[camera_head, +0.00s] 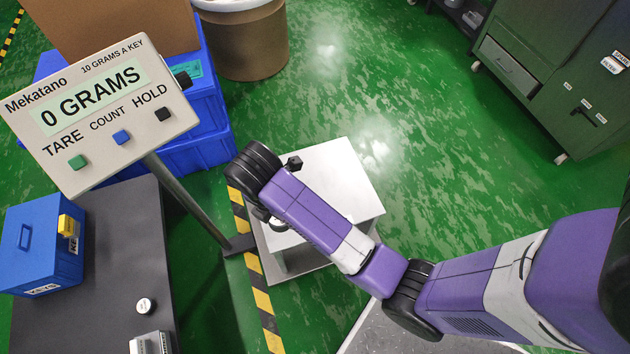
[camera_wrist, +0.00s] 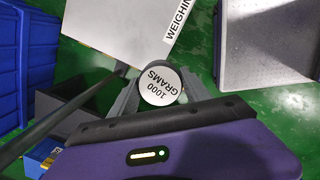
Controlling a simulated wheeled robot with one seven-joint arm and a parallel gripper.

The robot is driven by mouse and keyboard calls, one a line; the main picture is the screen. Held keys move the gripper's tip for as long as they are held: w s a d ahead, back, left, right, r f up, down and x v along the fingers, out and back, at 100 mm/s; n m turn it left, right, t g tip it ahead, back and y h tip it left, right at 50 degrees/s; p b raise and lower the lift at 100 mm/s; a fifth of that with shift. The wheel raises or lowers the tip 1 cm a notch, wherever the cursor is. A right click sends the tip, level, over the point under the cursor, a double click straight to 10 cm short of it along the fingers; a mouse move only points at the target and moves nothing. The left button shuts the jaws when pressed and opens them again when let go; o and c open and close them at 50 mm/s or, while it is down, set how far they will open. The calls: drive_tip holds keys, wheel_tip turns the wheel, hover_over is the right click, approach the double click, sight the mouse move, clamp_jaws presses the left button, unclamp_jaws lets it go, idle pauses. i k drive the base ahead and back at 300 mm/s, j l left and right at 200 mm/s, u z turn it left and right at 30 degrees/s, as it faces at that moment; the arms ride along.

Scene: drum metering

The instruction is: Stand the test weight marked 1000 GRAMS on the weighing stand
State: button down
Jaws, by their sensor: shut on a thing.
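My gripper (camera_wrist: 159,92) is shut on the test weight (camera_wrist: 160,84), a round piece with a white top marked 1000 GRAMS, seen from above in the wrist view. The weighing stand (camera_head: 338,172) is a white square platform under my arm in the head view. Its top also shows in the wrist view (camera_wrist: 115,28), with a label beginning WEIGHING. In the wrist view the weight appears just off the platform's edge, against green floor; its height is unclear. My arm hides the weight and the gripper's fingers in the head view. The display (camera_head: 98,108) reads 0 GRAMS.
The display's pole (camera_head: 190,203) rises left of the stand. A dark bench (camera_head: 105,255) at left holds a blue key box (camera_head: 42,245) and a small white-topped round piece (camera_head: 145,306). Blue crates (camera_head: 195,110) stand behind. Green floor right of the stand is clear.

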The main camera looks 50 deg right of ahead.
sight(326, 176)
drive_tip(key=i+l, duration=0.1)
drive_tip(key=l, duration=1.2)
drive_tip(key=i, duration=0.05)
